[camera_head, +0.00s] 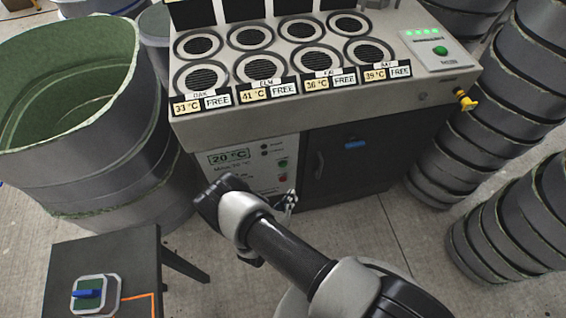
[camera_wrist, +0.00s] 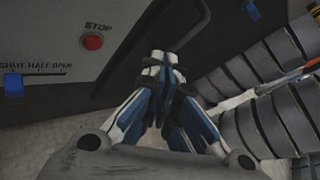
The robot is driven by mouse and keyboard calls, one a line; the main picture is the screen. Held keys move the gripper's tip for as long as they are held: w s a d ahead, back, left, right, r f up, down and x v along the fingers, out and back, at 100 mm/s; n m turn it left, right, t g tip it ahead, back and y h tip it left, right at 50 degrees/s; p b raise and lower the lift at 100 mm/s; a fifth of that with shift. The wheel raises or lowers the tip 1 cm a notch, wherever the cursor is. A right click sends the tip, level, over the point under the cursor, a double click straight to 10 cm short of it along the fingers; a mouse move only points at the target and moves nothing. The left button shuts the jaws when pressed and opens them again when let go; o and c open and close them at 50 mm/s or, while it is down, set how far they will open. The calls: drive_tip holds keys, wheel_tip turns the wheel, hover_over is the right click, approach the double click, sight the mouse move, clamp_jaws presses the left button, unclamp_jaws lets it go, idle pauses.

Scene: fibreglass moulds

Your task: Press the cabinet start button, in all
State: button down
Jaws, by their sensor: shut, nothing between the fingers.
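The grey cabinet (camera_head: 345,107) stands at the back middle. Its front panel (camera_head: 235,150) carries a 20 °C display (camera_head: 228,156), a small green button (camera_head: 283,162) and a red button (camera_head: 283,178) below it. In the wrist view the red button (camera_wrist: 93,42) is labelled STOP; the green one is out of that view. A larger green button (camera_head: 440,50) sits on the top right panel, its label too small to read. My gripper (camera_head: 291,197) is low in front of the cabinet. In the wrist view its fingertips (camera_wrist: 160,58) are together and empty, right of and below the red button.
A blue slider (camera_wrist: 14,87) marked SHUT, HALF, OPEN is left of the gripper. A dark door (camera_head: 345,165) fills the cabinet's right front. A large green-lined mould (camera_head: 60,140) stands left, stacked moulds (camera_head: 490,130) right. A small dark table (camera_head: 130,260) stands front left.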

sight(283, 165)
idle(0.3)
drive_tip(key=w+a+b, duration=0.2)
drive_tip(key=w+b, duration=0.1)
drive_tip(key=w, duration=0.5)
drive_tip(key=shift+w+a+b, duration=0.2)
drive_tip(key=shift+w+b, duration=0.05)
drive_tip(key=shift+b, duration=0.05)
idle(1.3)
drive_tip(key=shift+w+a+b, duration=0.15)
drive_tip(key=shift+w+b, duration=0.25)
drive_tip(key=shift+b, duration=0.05)
drive_tip(key=shift+w+a+b, duration=0.1)
drive_tip(key=shift+w+b, duration=0.3)
idle(0.5)
drive_tip(key=shift+s+d+p, duration=0.25)
drive_tip(key=shift+s+p, duration=0.05)
drive_tip(key=shift+s, duration=0.55)
